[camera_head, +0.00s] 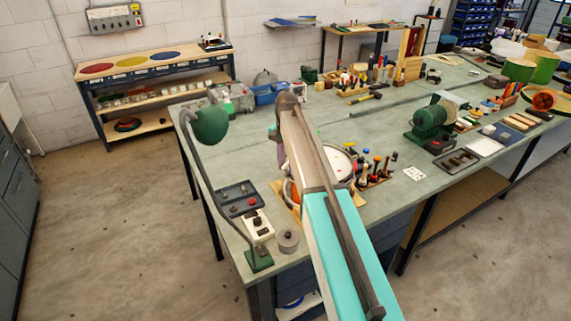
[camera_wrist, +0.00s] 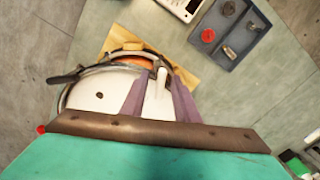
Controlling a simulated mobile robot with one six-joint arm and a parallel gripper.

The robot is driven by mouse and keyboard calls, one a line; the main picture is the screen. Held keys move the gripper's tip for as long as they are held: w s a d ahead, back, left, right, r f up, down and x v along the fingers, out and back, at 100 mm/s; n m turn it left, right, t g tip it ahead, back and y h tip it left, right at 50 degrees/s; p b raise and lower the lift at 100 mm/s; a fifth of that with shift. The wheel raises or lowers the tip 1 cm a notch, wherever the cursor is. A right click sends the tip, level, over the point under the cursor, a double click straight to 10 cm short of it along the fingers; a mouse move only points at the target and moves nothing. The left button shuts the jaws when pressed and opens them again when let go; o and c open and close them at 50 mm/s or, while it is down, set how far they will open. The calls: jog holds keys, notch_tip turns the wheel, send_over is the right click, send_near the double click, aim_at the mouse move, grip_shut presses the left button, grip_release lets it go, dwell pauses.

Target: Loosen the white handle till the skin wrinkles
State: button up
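The drum lies on the bench, mostly behind my arm in the head view, where part of its white skin (camera_head: 343,160) shows. In the wrist view the skin (camera_wrist: 99,95) looks smooth, with one dark spot, inside a metal rim. The white handle (camera_wrist: 159,90) stands between the two purple fingers of my gripper (camera_wrist: 157,88). I cannot tell whether the fingers press on it or stand just apart from it. In the head view the purple fingers (camera_head: 276,141) show only partly at the drum's left side, and the handle is hidden.
A dark tray (camera_head: 237,197) with knobs, a white box (camera_head: 258,225) and a green lamp (camera_head: 210,125) stand left of the drum. A rack of several colored-top tools (camera_head: 372,172) stands to its right.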

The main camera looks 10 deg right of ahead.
grip_shut()
jog(key=shift+a, duration=0.25)
jog(key=shift+d, duration=0.2)
jog(key=shift+f+n+b, duration=0.1)
jog(key=shift+n+b, duration=0.2)
jog(key=shift+n, duration=0.1)
